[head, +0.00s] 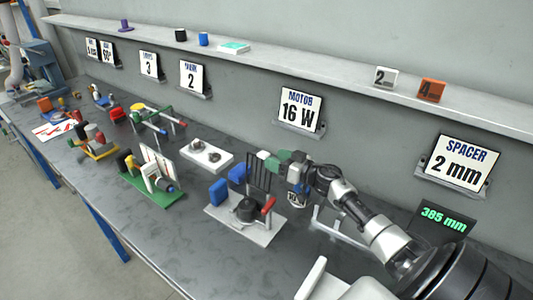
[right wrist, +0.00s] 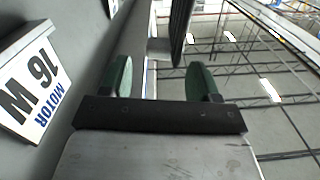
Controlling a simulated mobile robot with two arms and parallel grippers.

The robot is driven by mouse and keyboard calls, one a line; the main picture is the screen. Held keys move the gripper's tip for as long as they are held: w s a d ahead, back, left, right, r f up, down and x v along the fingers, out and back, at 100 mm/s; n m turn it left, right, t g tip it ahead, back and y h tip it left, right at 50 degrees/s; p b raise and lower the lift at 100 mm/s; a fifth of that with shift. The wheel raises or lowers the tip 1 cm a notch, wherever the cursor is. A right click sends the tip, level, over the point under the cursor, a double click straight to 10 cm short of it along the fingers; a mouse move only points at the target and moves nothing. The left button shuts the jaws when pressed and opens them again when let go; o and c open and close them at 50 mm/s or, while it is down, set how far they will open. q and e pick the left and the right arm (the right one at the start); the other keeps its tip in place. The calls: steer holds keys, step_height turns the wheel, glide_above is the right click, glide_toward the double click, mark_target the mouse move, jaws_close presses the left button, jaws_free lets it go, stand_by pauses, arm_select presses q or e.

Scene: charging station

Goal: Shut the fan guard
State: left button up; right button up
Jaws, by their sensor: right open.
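The fan guard (head: 259,172) is a black barred grille. It stands upright, swung open, at the back of a white base plate (head: 252,231). A round black fan unit (head: 246,208) sits on the plate, with a red handle (head: 268,205) beside it. My right gripper (head: 268,160) is open and empty, close to the guard's upper right side; I cannot tell whether it touches. In the right wrist view its green fingers (right wrist: 162,80) are apart, and a dark edge-on panel (right wrist: 181,30), likely the guard, shows beyond them. My left gripper is not in view.
Blue blocks (head: 219,191) stand left of the guard. A white tray (head: 207,156) lies behind, and a green-based fixture (head: 152,184) is further left. A motor sign (head: 300,112) hangs on the wall behind. The front bench strip (head: 170,235) is clear.

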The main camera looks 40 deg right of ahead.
mark_target(266, 154)
steer(key=x, duration=0.4)
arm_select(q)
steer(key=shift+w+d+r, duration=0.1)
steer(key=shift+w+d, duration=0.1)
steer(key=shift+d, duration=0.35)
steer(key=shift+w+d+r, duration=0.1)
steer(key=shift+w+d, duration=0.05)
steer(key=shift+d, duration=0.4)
arm_select(e)
steer(key=shift+w, duration=0.1)
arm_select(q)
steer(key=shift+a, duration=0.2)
arm_select(e)
jaws_close()
